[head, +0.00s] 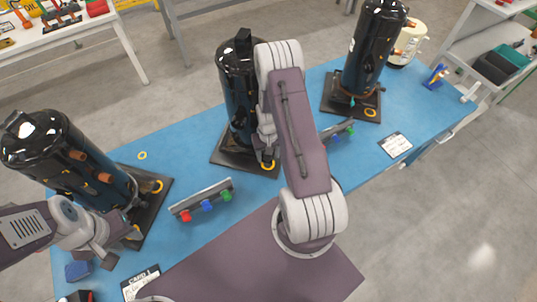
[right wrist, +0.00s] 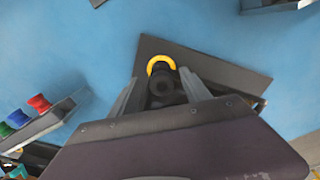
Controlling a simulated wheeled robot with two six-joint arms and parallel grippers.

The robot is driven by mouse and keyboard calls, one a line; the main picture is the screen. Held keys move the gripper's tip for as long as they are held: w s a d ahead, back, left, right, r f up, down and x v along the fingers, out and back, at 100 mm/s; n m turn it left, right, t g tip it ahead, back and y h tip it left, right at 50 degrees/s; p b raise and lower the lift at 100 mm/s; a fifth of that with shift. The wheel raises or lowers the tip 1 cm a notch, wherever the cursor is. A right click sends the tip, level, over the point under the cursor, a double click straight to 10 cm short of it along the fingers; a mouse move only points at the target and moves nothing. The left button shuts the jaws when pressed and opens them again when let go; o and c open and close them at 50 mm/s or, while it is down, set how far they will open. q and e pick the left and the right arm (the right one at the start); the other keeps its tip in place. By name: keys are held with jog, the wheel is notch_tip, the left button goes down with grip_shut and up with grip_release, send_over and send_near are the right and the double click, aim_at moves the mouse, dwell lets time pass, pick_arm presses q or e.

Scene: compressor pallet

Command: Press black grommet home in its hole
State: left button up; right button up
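In the right wrist view a black grommet (right wrist: 165,84) stands between the two fingers of my right gripper (right wrist: 160,82), which look closed on its sides. Beyond it a yellow ring (right wrist: 158,64) marks a corner of the dark base plate (right wrist: 225,73). The grommet covers the hole, so I cannot tell how deep it sits. In the head view my right gripper (head: 267,158) is low at the front corner of the middle compressor's (head: 238,85) plate. My left gripper (head: 105,257) is beside the left compressor's (head: 60,155) base; its fingers are unclear.
A rack with red, blue and green pieces (head: 203,198) lies on the blue table (head: 185,241) between the left and middle compressors. A similar rack (head: 338,131) is partly behind my right arm. A third compressor (head: 372,45) and a white card (head: 395,145) are to the right.

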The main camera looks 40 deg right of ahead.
notch_tip(320, 180, up, 9)
dwell(0.6)
dwell(0.6)
